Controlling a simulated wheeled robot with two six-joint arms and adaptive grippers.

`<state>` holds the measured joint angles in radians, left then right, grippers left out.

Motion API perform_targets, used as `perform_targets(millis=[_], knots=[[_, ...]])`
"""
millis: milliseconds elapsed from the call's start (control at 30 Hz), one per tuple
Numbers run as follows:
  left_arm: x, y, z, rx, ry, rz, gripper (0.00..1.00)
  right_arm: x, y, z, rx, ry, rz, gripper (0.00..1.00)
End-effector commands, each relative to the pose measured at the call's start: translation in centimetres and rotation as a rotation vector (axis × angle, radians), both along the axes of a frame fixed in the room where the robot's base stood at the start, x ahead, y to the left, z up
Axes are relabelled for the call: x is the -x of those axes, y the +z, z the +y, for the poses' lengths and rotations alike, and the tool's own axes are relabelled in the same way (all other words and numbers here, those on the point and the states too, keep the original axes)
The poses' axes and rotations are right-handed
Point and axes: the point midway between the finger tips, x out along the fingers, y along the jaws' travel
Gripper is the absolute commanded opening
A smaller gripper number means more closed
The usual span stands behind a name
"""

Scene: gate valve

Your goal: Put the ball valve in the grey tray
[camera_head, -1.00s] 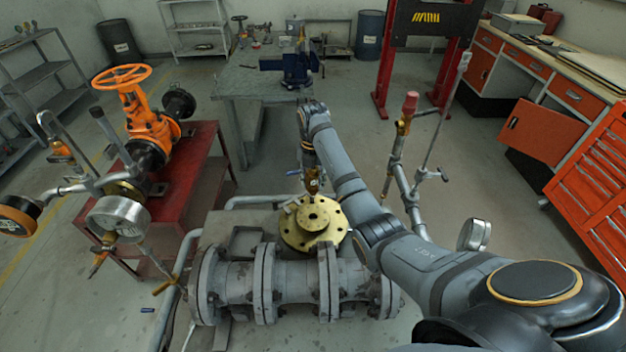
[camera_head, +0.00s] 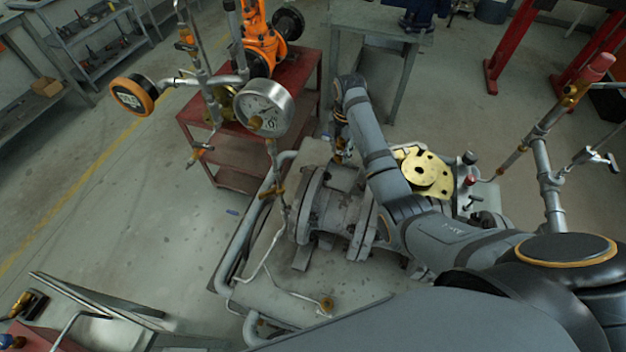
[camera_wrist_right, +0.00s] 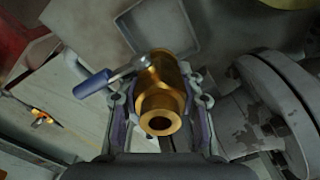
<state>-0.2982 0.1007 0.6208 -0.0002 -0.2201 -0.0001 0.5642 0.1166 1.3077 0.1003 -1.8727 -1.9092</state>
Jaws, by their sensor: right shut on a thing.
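The brass ball valve (camera_wrist_right: 162,98) with a blue lever handle is between the fingers of my right gripper (camera_wrist_right: 158,92) in the right wrist view. The gripper is shut on its body, and the open round port faces the camera. In the head view my right gripper (camera_head: 341,150) is small and partly hidden, above the area behind the grey flanged pipe. A square grey tray (camera_wrist_right: 129,40) with a raised rim lies beyond the valve at the top of the wrist view. I cannot make out the tray in the head view. My left gripper is not in view.
The grey flanged pipe (camera_head: 332,215) lies close to the gripper and also shows at right in the wrist view (camera_wrist_right: 268,115). A pressure gauge (camera_head: 264,107) on thin piping stands to the left. A brass flange (camera_head: 427,172) is right of my forearm.

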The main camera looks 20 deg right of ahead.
Motion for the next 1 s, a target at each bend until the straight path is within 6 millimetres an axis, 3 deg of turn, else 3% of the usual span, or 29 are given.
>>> perform_targets(millis=[200,300,500,667,900,1000], knots=[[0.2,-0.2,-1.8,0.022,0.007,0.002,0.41,0.1,-0.5,0.0,0.001,-0.017,0.001,0.00],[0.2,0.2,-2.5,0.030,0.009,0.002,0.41,0.2,-2.1,0.1,0.000,-0.016,0.004,0.00],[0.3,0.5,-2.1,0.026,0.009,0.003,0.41,0.2,-5.6,0.0,0.000,-0.016,0.002,0.00],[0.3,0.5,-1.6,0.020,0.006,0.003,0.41,0.1,-6.2,0.0,0.000,-0.015,-0.001,0.00],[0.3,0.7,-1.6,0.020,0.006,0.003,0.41,0.1,-9.7,0.0,0.000,-0.015,0.001,0.00],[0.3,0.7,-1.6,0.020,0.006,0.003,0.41,0.1,-10.3,0.0,0.000,-0.015,-0.001,0.00]])
